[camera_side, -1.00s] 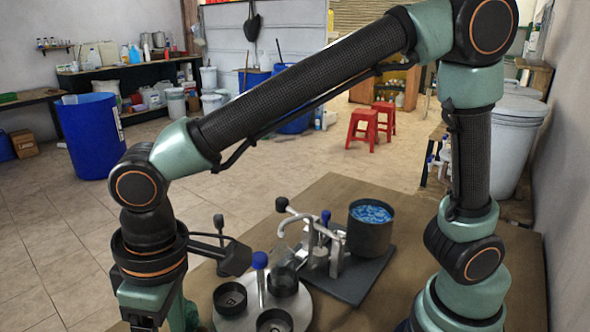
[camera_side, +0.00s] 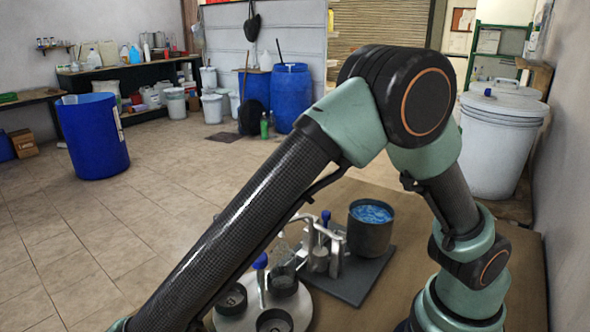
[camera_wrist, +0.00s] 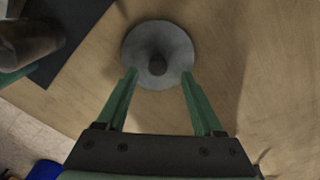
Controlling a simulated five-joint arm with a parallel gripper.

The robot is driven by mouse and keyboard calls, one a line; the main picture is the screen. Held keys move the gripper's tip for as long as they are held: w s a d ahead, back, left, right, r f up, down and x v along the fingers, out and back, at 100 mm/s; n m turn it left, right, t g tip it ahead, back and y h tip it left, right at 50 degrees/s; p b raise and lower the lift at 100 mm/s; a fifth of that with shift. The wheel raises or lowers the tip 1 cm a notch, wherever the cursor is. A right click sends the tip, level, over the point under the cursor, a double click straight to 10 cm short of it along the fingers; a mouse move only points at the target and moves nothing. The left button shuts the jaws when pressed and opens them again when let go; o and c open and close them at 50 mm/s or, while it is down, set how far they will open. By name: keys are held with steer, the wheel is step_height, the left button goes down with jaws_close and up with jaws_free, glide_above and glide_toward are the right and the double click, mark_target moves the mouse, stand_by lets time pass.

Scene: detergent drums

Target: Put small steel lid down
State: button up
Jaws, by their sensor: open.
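The small steel lid (camera_wrist: 158,34), a grey disc with a dark round knob (camera_wrist: 157,65) in its middle, shows in the wrist view and appears to lie flat on the wooden table. My gripper (camera_wrist: 158,74) is open. Its two green fingers stand apart on either side of the knob, their tips over the lid's near part, and neither appears to touch the knob. I cannot tell the height of the fingertips. In the side view my gripper and the lid are out of frame or hidden behind my arm.
A round fixture plate (camera_side: 300,308) with dark cups stands left of a dark base plate (camera_side: 358,284) bearing a metal clamp and a dark pot (camera_side: 370,237) of blue contents. A dark cylinder (camera_wrist: 28,45) stands top left in the wrist view. Table right of the lid is clear.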

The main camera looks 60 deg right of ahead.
step_height(320, 180, down, 5)
steer(key=shift+w+r, duration=0.1)
steer(key=shift+w, duration=0.05)
jaws_close()
stand_by(0.4)
step_height(320, 180, up, 20)
steer(key=w+d+r+m, duration=0.1)
steer(key=w+d+m, duration=0.1)
steer(key=w+d, duration=0.65)
steer(key=w+d+m, duration=0.3)
steer(key=w+d, duration=0.2)
steer(key=d, duration=0.6)
steer(key=w+d+m, duration=0.1)
steer(key=d+m, duration=0.2)
steer(key=d, duration=1.5)
steer(key=shift+w+d+r+m, duration=0.2)
steer(key=shift+w+d+m, duration=0.15)
steer(key=shift+d+m, duration=0.05)
